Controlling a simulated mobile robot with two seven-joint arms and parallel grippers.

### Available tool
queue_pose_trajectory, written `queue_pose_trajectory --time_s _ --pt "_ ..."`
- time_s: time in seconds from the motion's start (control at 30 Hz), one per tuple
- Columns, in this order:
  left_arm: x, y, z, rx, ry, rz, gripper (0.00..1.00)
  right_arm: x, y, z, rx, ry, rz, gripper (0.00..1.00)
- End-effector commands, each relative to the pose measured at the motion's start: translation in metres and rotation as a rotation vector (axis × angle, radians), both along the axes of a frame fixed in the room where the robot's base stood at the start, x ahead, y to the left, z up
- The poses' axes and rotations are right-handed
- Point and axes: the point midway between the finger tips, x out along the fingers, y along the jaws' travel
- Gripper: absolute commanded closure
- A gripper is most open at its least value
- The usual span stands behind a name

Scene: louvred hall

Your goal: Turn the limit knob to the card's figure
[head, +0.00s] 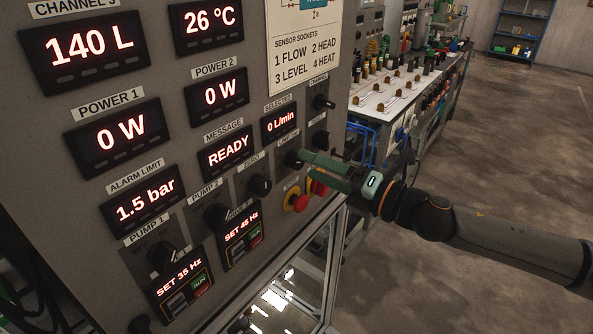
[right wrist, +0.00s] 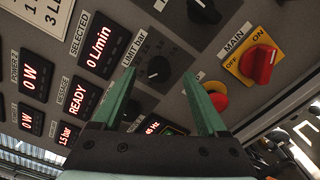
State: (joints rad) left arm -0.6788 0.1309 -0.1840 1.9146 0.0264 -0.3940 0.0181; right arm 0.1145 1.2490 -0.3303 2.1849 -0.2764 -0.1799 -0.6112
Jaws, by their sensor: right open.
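The limit knob (right wrist: 155,69) is a black round knob under the "LIMIT bar" label in the right wrist view. It also shows in the head view (head: 292,158), partly covered by a finger. My right gripper (right wrist: 158,76) is open, its green fingers to either side of the knob in the picture; I cannot tell whether they touch it. In the head view the right gripper (head: 304,164) reaches the panel from the right. The alarm limit display (head: 144,201) reads 1.5 bar. A white card (head: 303,45) lists sensor sockets; its top is cut off and no limit figure shows. My left gripper is out of view.
A red stop button (head: 298,202) on a yellow collar sits just below the gripper. A red main switch (right wrist: 258,65) on a yellow plate is to the right in the wrist view. Other black knobs, including the zero knob (head: 259,185), are close by. A cluttered workbench (head: 390,103) stands behind.

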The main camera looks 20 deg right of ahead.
Motion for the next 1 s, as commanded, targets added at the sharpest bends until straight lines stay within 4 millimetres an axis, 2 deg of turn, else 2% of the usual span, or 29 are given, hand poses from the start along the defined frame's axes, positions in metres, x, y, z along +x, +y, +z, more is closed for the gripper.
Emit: queue_pose_trajectory --time_s 0.03,0.2,0.23,0.43,0.7,1.0 --pt "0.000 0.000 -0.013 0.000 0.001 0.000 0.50 -0.004 -0.002 -0.008 -0.005 0.002 0.000 0.24" --pt "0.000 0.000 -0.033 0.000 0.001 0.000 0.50 -0.016 -0.004 -0.008 -0.007 0.003 0.009 0.24" --pt "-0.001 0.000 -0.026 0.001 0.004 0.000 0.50 -0.017 -0.005 -0.002 -0.001 0.006 0.007 0.24" --pt "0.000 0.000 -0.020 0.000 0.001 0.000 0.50 -0.025 -0.010 -0.001 0.004 0.005 0.008 0.24" --pt "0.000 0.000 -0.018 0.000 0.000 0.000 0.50 -0.034 -0.015 0.000 0.000 0.003 0.007 0.24" --pt "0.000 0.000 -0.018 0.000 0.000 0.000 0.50 -0.035 -0.016 0.000 -0.001 0.001 0.006 0.24"
